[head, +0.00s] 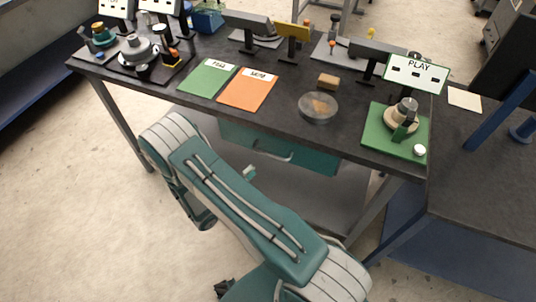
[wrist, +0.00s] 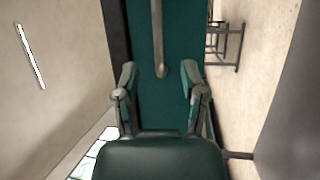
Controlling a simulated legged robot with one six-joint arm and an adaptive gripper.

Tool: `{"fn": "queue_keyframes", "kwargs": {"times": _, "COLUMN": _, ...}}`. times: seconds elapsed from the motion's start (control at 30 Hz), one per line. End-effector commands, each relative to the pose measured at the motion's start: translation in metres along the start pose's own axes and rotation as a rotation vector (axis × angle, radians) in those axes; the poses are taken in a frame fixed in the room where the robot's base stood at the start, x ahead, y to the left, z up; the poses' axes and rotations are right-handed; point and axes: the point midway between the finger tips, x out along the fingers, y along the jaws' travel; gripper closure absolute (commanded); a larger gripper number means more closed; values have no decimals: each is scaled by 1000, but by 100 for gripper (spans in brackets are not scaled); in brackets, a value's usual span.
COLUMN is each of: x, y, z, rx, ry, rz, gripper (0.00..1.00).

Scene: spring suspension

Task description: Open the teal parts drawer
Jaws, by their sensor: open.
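The teal drawer (head: 318,160) sits under the front edge of the dark workbench, with a curved bar handle (head: 272,154) on its front. The drawer looks shut. In the wrist view, the teal drawer front (wrist: 178,30) runs up the middle, and its grey handle (wrist: 157,35) reaches down from the top edge. My gripper (wrist: 158,82) is open, its two fingers apart on either side of the handle's lower end. How far the fingertips are from the handle is hard to tell. In the head view my arm hides most of the gripper.
On the workbench (head: 345,130) are a green sheet (head: 208,78), an orange sheet (head: 247,89), a round clear dish (head: 318,107), a sponge-like block (head: 328,81) and a green board (head: 385,143) with parts. A table leg (head: 122,122) stands left. Floor in front is open.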

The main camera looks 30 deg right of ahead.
Motion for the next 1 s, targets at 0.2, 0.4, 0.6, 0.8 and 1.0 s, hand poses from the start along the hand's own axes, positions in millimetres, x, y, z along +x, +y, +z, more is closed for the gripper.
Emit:
{"fn": "queue_keyframes", "kwargs": {"times": 0.2, "x": 41, "y": 1, "z": 0, "rx": -1, "ry": -7, "rz": 2, "gripper": 46}}
{"fn": "queue_keyframes", "kwargs": {"times": 0.4, "x": 72, "y": 1, "z": 0, "rx": -2, "ry": -5, "rz": 2, "gripper": 46}}
{"fn": "queue_keyframes", "kwargs": {"times": 0.6, "x": 86, "y": 1, "z": 0, "rx": -2, "ry": -3, "rz": 2, "gripper": 46}}
{"fn": "queue_keyframes", "kwargs": {"times": 0.8, "x": 87, "y": 1, "z": 0, "rx": -2, "ry": -2, "rz": 2, "gripper": 46}}
{"fn": "queue_keyframes", "kwargs": {"times": 1.0, "x": 86, "y": 1, "z": 0, "rx": -2, "ry": -2, "rz": 1, "gripper": 100}}
